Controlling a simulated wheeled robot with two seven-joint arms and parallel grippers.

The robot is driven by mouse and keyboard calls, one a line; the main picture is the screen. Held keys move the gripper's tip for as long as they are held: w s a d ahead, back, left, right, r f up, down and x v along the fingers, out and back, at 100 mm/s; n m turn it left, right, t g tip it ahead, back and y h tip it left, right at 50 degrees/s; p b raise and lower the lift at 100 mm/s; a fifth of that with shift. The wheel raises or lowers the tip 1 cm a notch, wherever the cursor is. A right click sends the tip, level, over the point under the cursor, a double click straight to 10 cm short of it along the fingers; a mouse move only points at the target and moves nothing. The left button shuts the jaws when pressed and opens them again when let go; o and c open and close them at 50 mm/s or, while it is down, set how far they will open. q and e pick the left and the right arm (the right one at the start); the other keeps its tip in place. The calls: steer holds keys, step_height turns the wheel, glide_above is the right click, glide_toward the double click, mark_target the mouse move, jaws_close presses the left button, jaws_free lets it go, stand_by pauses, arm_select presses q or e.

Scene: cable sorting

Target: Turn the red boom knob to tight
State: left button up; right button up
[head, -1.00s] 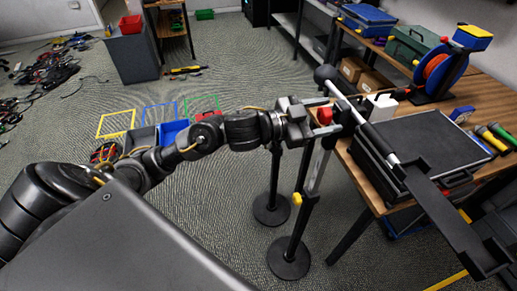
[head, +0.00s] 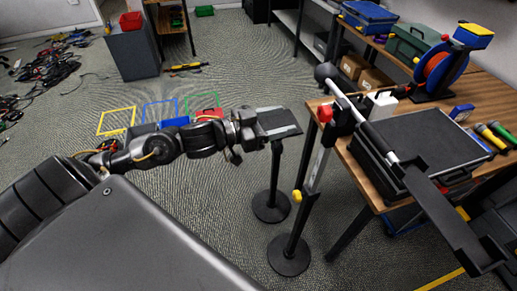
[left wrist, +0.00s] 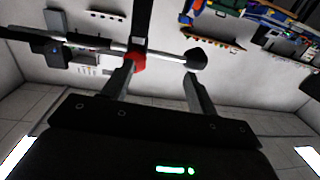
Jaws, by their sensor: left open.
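The red boom knob (head: 325,113) sits at the top of a black stand (head: 314,165), where the boom (head: 352,103) crosses it. The boom is a pale rod with a dark ball at its far end. My left gripper (head: 295,126) is open and empty, to the left of the knob and apart from it. In the left wrist view the gripper's two fingers (left wrist: 162,70) are spread wide. The red knob (left wrist: 137,61) shows there near the tip of the left finger, with the boom (left wrist: 90,43) behind. I cannot read the knob's tightness.
The wooden table (head: 362,163) stands close on the right with a black case (head: 425,140) and a blue cable reel (head: 443,65). A second round stand base (head: 270,207) is on the floor beneath my left gripper.

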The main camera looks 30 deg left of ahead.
arm_select(q)
steer(key=w+a+f+n+y, duration=0.1)
steer(key=w+a+f+y, duration=0.1)
steer(key=f, duration=0.6)
steer(key=w+a+f+n+y, duration=0.1)
steer(key=w+a+f+y, duration=0.1)
steer(key=a+f, duration=0.3)
steer(key=w+a+f+n+y, duration=0.2)
steer(key=a+f, duration=0.1)
steer(key=f, duration=0.8)
steer(key=shift+w+a+g, duration=0.2)
steer(key=shift+w+g, duration=0.15)
steer(key=shift+g, duration=0.05)
steer(key=shift+f, duration=0.1)
